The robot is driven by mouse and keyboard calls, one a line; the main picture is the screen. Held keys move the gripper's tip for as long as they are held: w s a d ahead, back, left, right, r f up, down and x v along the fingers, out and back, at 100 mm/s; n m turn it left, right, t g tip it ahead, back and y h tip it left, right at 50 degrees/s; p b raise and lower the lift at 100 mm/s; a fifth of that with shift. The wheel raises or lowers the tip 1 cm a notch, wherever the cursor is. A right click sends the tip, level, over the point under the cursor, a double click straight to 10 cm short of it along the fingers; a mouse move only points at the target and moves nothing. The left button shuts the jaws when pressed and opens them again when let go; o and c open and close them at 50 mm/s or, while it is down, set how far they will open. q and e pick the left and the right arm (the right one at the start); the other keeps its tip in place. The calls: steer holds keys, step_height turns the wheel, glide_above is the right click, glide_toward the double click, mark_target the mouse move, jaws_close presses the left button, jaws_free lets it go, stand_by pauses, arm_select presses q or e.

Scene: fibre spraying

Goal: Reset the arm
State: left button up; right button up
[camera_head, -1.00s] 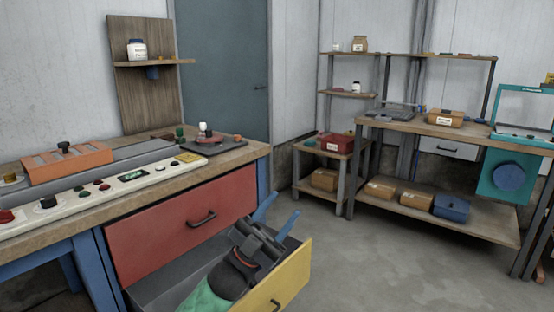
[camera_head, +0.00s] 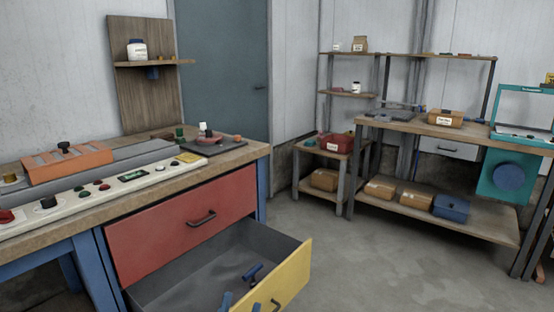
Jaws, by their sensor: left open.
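My left gripper (camera_head: 240,287) shows only by its blue fingertips at the bottom edge of the head view. Its two fingers are apart with nothing seen between them. The rest of my left arm is out of the picture. My right gripper is not in view.
The open drawer's grey inside (camera_head: 205,270) looks empty where visible. Above it is a shut red drawer (camera_head: 180,215) under the workbench (camera_head: 235,157). A shelving bench (camera_head: 470,135) with boxes stands at the right. The floor (camera_head: 370,255) between is clear.

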arm_select(q)
step_height(320, 180, down, 12)
steer(key=a+n+g+y+p, duration=0.1)
steer(key=n+g+y+p, duration=0.3)
steer(key=g+y+p, duration=0.65)
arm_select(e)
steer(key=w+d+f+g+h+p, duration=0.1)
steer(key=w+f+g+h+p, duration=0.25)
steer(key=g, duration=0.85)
arm_select(q)
steer(key=s+a+f+g+p, duration=0.1)
steer(key=s+a+g+p, duration=0.2)
steer(key=s+g+p, duration=0.2)
steer(key=s+a+f+g+p, duration=0.1)
steer(key=s+a+g+p, duration=0.2)
steer(key=s+g, duration=0.6)
steer(key=s+p, duration=0.2)
steer(key=s, duration=0.1)
steer(key=shift+s, duration=0.3)
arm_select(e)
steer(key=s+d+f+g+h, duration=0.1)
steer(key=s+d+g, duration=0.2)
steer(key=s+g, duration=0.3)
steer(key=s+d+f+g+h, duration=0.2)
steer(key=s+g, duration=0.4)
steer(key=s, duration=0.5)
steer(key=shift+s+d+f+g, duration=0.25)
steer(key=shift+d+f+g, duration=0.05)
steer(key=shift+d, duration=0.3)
